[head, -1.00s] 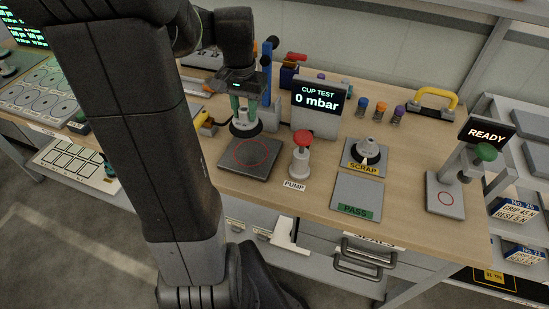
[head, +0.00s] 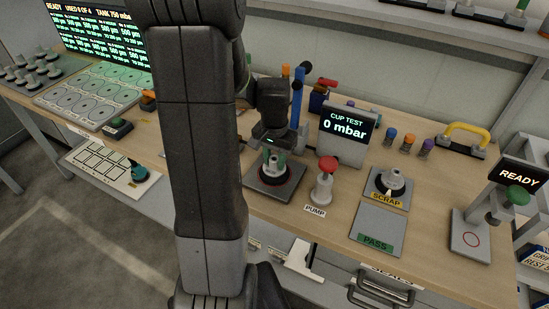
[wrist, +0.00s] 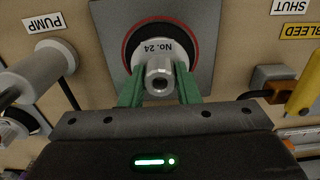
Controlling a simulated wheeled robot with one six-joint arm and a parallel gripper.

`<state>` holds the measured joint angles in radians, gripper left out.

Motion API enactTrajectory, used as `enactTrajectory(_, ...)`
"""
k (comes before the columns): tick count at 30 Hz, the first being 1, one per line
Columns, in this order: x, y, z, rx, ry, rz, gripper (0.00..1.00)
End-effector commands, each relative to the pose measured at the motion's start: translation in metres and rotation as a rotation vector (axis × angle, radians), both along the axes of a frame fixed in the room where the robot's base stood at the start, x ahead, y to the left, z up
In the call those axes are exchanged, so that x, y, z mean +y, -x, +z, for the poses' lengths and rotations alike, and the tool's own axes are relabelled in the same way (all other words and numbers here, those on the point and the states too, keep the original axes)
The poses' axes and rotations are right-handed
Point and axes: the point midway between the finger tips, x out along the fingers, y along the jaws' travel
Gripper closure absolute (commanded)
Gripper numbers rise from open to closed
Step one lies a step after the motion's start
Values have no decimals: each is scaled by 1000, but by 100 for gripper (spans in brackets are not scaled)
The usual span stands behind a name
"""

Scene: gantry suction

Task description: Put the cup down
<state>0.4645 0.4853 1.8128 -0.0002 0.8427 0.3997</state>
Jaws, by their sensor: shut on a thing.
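The cup is a suction cup with a white top marked No. 24, a metal stem and a black lip. It shows in the wrist view (wrist: 160,45) between the green fingers of my gripper (wrist: 160,78), which are shut on its stem. In the head view, my gripper (head: 272,158) points down over the dark test plate (head: 258,190), with the cup (head: 270,172) upright below it. The cup is within the plate's red ring, at or just above the surface; I cannot tell whether it touches.
A red-topped PUMP button (head: 325,180) stands close right of the plate. Behind it is the CUP TEST display (head: 346,133), reading 0 mbar. Another cup (head: 390,180) sits on the SCRAP plate (head: 377,198). The PASS plate (head: 375,225) is empty. A READY stand (head: 470,235) is at right.

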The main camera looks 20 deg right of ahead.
Motion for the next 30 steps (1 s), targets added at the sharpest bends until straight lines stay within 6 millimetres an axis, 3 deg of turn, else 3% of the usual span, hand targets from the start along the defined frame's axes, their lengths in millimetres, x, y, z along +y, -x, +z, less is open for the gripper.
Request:
enactTrajectory(5,0,0,-4,0,0,0,97)
enactTrajectory(6,0,0,-3,0,0,0,67)
enactTrajectory(9,0,0,-3,0,0,0,49)
enactTrajectory(21,0,-1,5,-2,1,0,49)
enactTrajectory(30,0,-1,64,-5,3,0,49)
